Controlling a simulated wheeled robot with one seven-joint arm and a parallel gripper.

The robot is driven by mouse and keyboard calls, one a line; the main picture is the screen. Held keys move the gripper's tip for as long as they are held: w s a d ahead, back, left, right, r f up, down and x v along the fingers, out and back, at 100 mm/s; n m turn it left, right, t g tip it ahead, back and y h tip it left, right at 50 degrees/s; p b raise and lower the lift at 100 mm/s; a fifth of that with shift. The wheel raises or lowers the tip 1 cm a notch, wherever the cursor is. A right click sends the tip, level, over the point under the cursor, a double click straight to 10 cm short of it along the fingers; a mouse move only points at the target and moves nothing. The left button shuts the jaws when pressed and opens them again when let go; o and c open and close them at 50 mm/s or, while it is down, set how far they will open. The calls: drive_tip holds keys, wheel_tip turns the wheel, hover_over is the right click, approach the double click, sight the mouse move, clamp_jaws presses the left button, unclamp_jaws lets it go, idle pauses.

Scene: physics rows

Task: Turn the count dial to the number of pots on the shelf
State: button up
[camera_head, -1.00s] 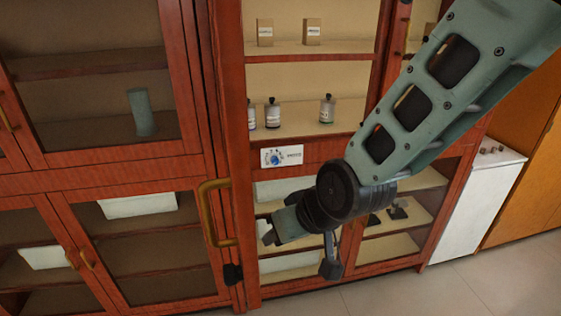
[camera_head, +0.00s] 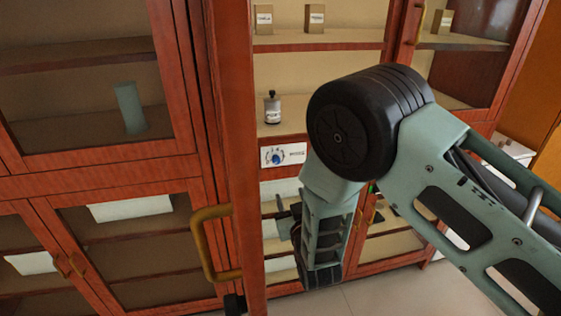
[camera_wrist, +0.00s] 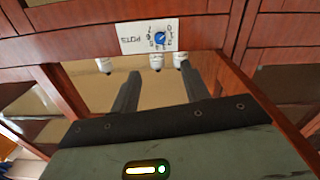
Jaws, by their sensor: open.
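The count dial (camera_head: 277,157) is a blue knob on a white plate (camera_head: 297,153) fixed to the red-brown cabinet rail below a shelf. In the wrist view the dial (camera_wrist: 160,38) appears upside down, with marks around it and the label "POTS"; its setting is too small to read. The shelf holds small white pots with dark caps. One pot (camera_head: 272,108) shows in the head view; my arm hides the shelf to its right. Three pots (camera_wrist: 156,62) show partly in the wrist view. My gripper (camera_wrist: 162,72) is open and empty, its fingers apart from the dial.
An open glazed door with a brass handle (camera_head: 207,245) stands just left of the dial. Small boxes (camera_head: 315,17) sit on the upper shelf. A green cylinder (camera_head: 130,108) stands behind glass at left. A white-topped counter is at the right.

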sight(277, 162)
drive_tip(key=p+x, duration=0.4)
drive_tip(key=x, duration=1.3)
drive_tip(key=shift+w+f, duration=0.1)
drive_tip(key=shift+w, duration=0.05)
drive_tip(key=shift+c, duration=0.4)
drive_tip(key=c, duration=0.9)
